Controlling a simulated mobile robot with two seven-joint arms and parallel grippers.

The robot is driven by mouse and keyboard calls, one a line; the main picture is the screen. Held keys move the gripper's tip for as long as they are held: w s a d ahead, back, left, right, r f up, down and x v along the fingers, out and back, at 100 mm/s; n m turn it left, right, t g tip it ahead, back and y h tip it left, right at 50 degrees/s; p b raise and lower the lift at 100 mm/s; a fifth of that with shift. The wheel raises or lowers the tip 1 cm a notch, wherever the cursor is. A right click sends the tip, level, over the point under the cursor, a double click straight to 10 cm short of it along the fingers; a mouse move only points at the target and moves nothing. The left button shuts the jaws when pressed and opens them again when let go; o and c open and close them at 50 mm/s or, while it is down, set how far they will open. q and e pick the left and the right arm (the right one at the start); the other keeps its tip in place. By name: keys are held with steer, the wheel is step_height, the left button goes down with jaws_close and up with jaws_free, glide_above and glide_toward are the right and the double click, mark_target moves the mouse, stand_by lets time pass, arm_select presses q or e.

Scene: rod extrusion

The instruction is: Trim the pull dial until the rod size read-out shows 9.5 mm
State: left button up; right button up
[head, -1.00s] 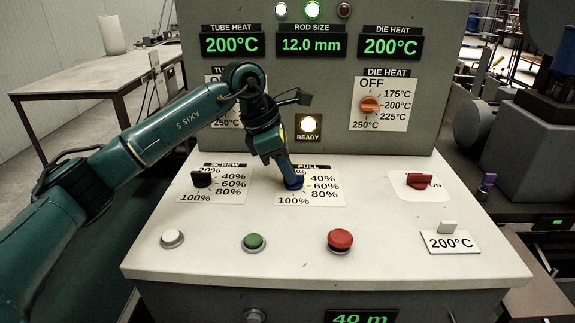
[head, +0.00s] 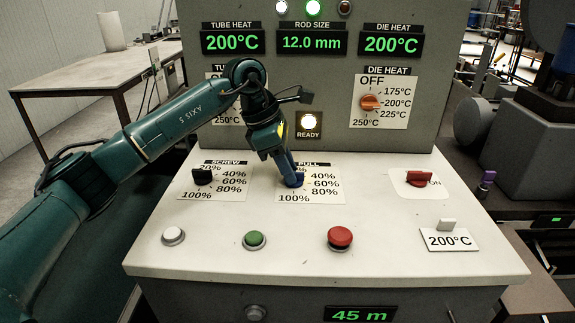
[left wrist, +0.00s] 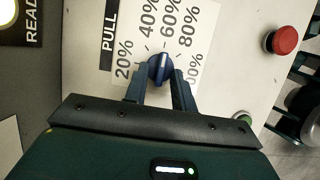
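The blue pull dial (left wrist: 159,69) sits on its white scale plate on the sloped panel. Its white mark points roughly toward the 60% label in the left wrist view. My left gripper (head: 291,180) is down at the dial, and its fingers (left wrist: 160,84) stand one on each side of it, apart. Whether they touch it is hard to tell. In the head view the fingers hide most of the dial. The rod size read-out (head: 312,43) shows 12.0 mm. My right gripper is not in view.
Left of the pull dial is the black screw dial (head: 203,177). White (head: 173,236), green (head: 254,240) and red (head: 340,238) buttons line the front. A red switch (head: 419,180) is at right. A length read-out (head: 360,314) shows 45 m. The READY lamp (head: 308,121) is lit.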

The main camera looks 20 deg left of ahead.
arm_select(q)
steer(key=shift+o, duration=0.3)
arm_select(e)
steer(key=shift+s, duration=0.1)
arm_select(q)
steer(key=shift+a+r, duration=0.2)
steer(key=shift+r, duration=0.3)
steer(key=v, duration=1.2)
steer(key=shift+p, duration=0.35)
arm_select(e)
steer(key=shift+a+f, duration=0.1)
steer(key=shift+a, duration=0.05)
arm_select(q)
steer(key=shift+s+a+r, duration=0.1)
